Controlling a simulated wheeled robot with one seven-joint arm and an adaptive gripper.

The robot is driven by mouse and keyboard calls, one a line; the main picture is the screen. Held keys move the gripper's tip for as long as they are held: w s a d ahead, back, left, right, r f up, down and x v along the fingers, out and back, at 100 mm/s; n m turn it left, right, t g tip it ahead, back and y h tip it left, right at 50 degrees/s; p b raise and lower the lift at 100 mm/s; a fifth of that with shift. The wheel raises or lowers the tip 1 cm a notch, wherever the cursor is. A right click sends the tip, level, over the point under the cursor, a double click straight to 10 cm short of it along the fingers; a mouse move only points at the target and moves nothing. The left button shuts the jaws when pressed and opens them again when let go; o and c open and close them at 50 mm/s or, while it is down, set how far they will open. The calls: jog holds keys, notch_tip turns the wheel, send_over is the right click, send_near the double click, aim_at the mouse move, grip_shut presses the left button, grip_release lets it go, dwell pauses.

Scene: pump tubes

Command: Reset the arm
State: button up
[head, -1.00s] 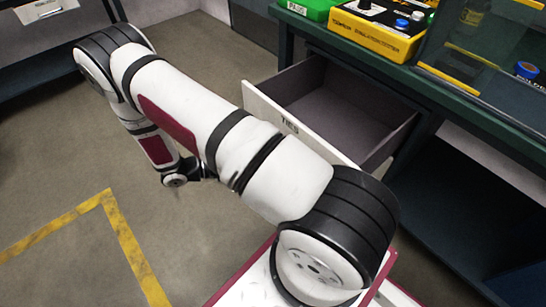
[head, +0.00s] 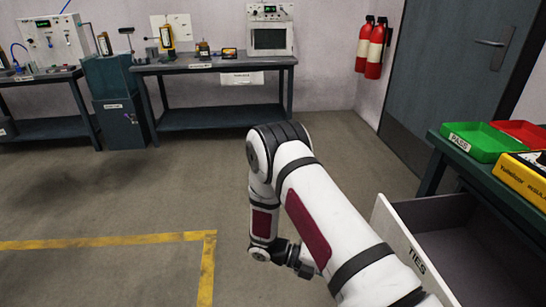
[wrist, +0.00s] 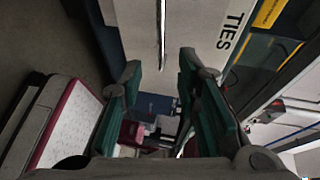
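My arm reaches out from the lower right in the head view, bends at its elbow and hangs down. My gripper (head: 300,264) is small and dark there, at the end of the arm, left of the open drawer (head: 412,250) labelled TIES. In the wrist view my gripper (wrist: 160,62) shows two green-padded fingers spread apart with nothing between them. The front of the TIES drawer (wrist: 198,32) is beyond the fingertips in that view. The gripper's fingers are too small to read in the head view.
The drawer sticks out from the bench at right, which carries a green PASS tray (head: 478,142), a red tray (head: 520,133) and a yellow box (head: 522,176). A back bench (head: 215,68), fire extinguishers (head: 371,48) and a door (head: 455,70) stand farther off. The floor at left is clear.

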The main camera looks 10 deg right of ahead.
jog(key=s+a+r+m+t+y, duration=0.1)
jog(key=s+a+r+m+y, duration=0.2)
jog(key=r+m, duration=0.7)
jog(key=s+r+m+y, duration=0.2)
jog(key=r+m+y, duration=0.3)
jog(key=r, duration=1)
jog(key=s+a+r+m+t+y, duration=0.3)
jog(key=s+a+r+m+t, duration=0.1)
jog(key=s+m, duration=0.45)
jog(key=s+a+r+m+t+y, duration=0.3)
jog(key=s+a+r+m, duration=0.15)
jog(key=s+m, duration=0.4)
notch_tip(320, 180, up, 24)
jog(key=d+n+t+p, duration=0.1)
jog(key=t+p, duration=0.3)
jog(key=p, duration=1.8)
jog(key=shift+s+r+p, duration=0.15)
jog(key=shift+s+p, duration=0.15)
jog(key=shift+s, duration=0.15)
